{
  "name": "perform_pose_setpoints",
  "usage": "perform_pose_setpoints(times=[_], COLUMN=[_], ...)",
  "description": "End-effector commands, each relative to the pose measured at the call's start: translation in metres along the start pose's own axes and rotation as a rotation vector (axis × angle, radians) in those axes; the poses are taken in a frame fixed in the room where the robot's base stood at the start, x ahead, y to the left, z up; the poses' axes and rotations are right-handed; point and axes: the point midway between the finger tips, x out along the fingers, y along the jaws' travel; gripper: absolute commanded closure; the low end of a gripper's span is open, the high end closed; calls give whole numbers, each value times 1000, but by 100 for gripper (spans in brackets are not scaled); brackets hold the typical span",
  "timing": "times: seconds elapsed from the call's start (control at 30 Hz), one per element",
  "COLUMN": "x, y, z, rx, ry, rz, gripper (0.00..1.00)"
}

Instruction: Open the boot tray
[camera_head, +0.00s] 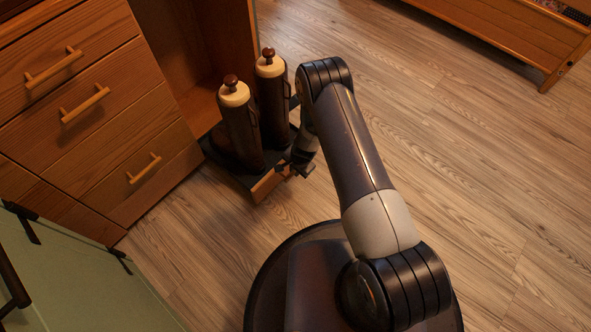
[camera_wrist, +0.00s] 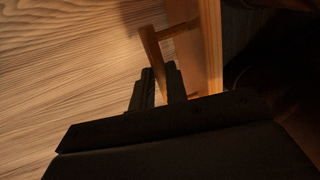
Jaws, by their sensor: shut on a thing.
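The boot tray (camera_head: 217,157) is a dark, low pull-out tray at the floor of the open cabinet bay, sticking out past the cabinet. It has a wooden front (camera_head: 265,186), which also shows in the wrist view (camera_wrist: 210,45). My gripper (camera_head: 297,169) is at the tray's front. In the wrist view its dark fingers (camera_wrist: 160,72) are shut on the wooden tray handle (camera_wrist: 152,48). The handle's lower end is hidden between the fingers.
A wooden drawer cabinet (camera_head: 78,95) with bar handles stands left of the tray. A green panel with dark fittings (camera_head: 75,285) is at the lower left. Wooden furniture (camera_head: 510,30) stands at the upper right. The plank floor (camera_head: 490,170) to the right is clear.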

Motion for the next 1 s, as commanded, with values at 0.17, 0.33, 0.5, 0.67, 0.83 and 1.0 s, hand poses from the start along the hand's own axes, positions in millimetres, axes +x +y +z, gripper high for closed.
perform_pose_setpoints(times=[0.17, 0.33, 0.5, 0.67, 0.83, 1.0], x=[0, 0, 0, 0, -1, -16], y=[0, 0, 0, 0, 0, 0], z=[0, 0, 0, 0, 0, 0], rx=[0, 0, 0, 0, 0, 1], ry=[-1, -1, -1, 0, 0, 0], rz=[1, 1, 1, 0, 0, 0], gripper=[100, 100, 73, 64, 64, 64])
